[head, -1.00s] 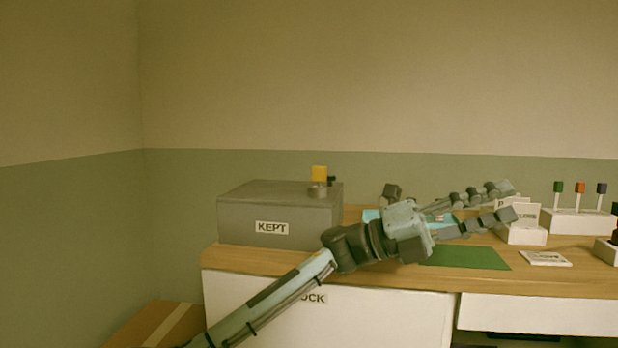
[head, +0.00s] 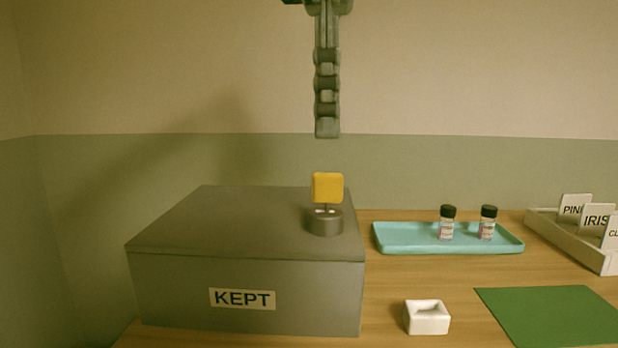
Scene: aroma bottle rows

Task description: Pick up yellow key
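The yellow key (head: 327,187) stands upright, its square yellow head on a thin dark stem. The stem sits in a short grey round lock (head: 325,223) on the right part of the top of the grey box (head: 245,290) labelled KEPT. My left gripper (head: 327,128) hangs pointing down from the top of the head view, in line above the key with a clear gap in the picture. I see its fingers edge-on, one covering the other, so their opening is hidden. My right gripper is not in view.
A turquoise tray (head: 400,247) with two black-capped bottles stands right of the box. A small white hollow block (head: 427,320) and a green mat (head: 550,318) lie in front of it. A holder with label cards (head: 592,220) is at the right edge.

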